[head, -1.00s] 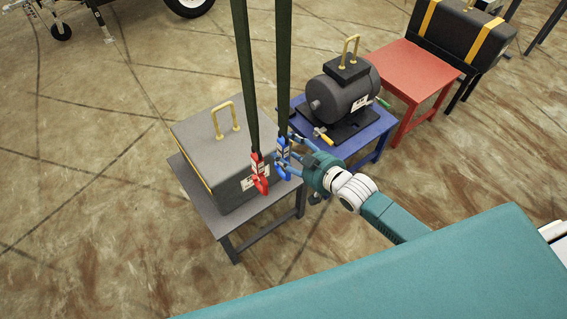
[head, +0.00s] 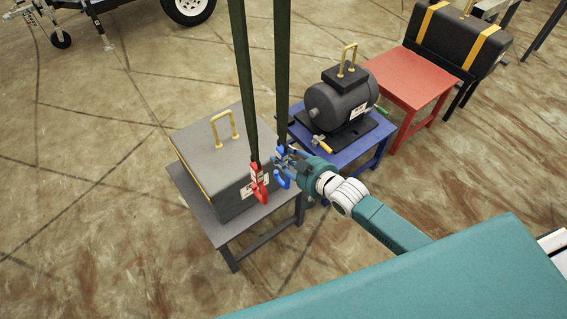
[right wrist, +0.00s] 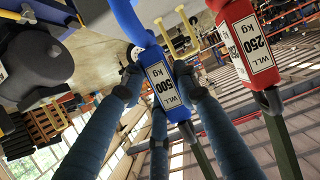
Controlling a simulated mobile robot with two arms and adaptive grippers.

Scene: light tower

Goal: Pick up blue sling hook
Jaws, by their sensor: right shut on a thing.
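The blue sling hook (head: 282,172) hangs at the lower end of a dark green strap. My right gripper (head: 287,160) is shut on it, reaching in from the right. In the right wrist view the blue hook's body (right wrist: 165,85), labelled WLL 500 kg, sits between the fingers (right wrist: 155,80). The red sling hook (head: 258,183) hangs just to the left on its own strap, apart from the gripper; its 250 kg label shows in the right wrist view (right wrist: 245,45). My left gripper is not in view.
A grey box (head: 212,150) with a yellow handle stands on a grey table (head: 235,228) behind the hooks. A dark motor-like cylinder (head: 345,104) stands on a blue table (head: 372,138). A red table (head: 410,75) and a black case (head: 460,42) stand farther right.

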